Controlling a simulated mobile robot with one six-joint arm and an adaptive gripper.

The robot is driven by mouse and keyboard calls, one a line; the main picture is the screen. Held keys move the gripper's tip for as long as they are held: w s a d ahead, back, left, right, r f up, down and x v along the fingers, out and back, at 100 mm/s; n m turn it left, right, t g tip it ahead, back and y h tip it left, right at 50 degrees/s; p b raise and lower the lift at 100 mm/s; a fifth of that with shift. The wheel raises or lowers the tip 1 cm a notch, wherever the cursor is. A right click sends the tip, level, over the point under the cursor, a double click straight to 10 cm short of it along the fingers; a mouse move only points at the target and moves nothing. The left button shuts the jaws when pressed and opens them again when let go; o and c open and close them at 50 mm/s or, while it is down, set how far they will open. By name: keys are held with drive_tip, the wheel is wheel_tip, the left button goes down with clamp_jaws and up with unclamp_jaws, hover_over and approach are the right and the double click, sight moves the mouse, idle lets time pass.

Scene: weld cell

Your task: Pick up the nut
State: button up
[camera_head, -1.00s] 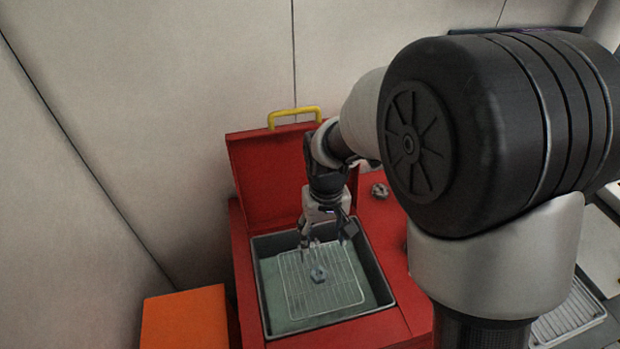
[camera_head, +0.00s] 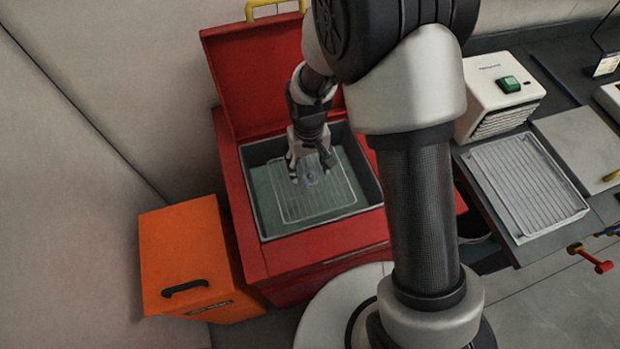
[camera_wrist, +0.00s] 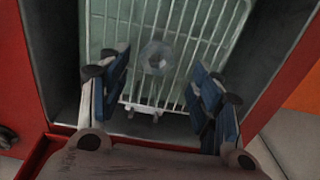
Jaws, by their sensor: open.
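The nut (camera_wrist: 158,57) lies on a wire rack (camera_wrist: 205,20) inside the red parts washer's basin. In the head view the nut (camera_head: 312,178) is small and partly blurred, just right of my gripper's fingers. My gripper (camera_head: 311,174) reaches down into the basin over the rack. In the wrist view my gripper (camera_wrist: 160,82) has its blue-padded fingers spread wide and empty. The nut shows between and a little beyond the fingertips, and nothing touches it. The gap in height between fingers and nut is hard to judge.
The red washer (camera_head: 330,245) has grey basin walls (camera_head: 258,205) close around my gripper, and its raised lid (camera_head: 250,80) stands behind. An orange box (camera_head: 185,260) stands at left. A bench with a white tray (camera_head: 527,185) and a white-green device (camera_head: 500,95) is at right.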

sight(310, 176)
wheel_tip(310, 176, down, 5)
drive_tip(key=shift+w+d+b, duration=0.15)
drive_tip(key=shift+b, duration=0.7)
drive_tip(key=shift+r, duration=0.1)
drive_tip(key=c, duration=1.4)
drive_tip(key=shift+r, duration=0.15)
